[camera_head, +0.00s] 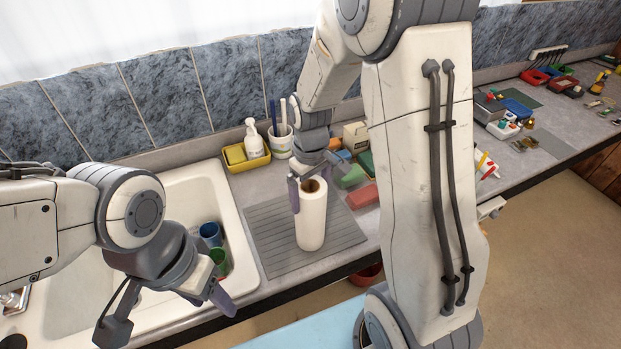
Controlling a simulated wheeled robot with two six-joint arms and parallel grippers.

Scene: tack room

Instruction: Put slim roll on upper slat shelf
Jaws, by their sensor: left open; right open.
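A white paper roll (312,222) with a brown core stands upright on the grey ribbed mat (273,246) beside the sink. My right gripper (314,184) is open at the top of the roll, with one finger at its left side and the other behind its upper right. I cannot tell whether the fingers touch it. My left gripper (166,312) is open and empty over the front edge of the sink. No slat shelf can be made out in this view.
The white sink (190,195) holds a blue cup (210,234) and a green cup (218,258). A yellow tray (246,158) with a pump bottle (253,138) and a white cup (280,142) stand behind the mat. Coloured blocks (362,196) lie right of the roll.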

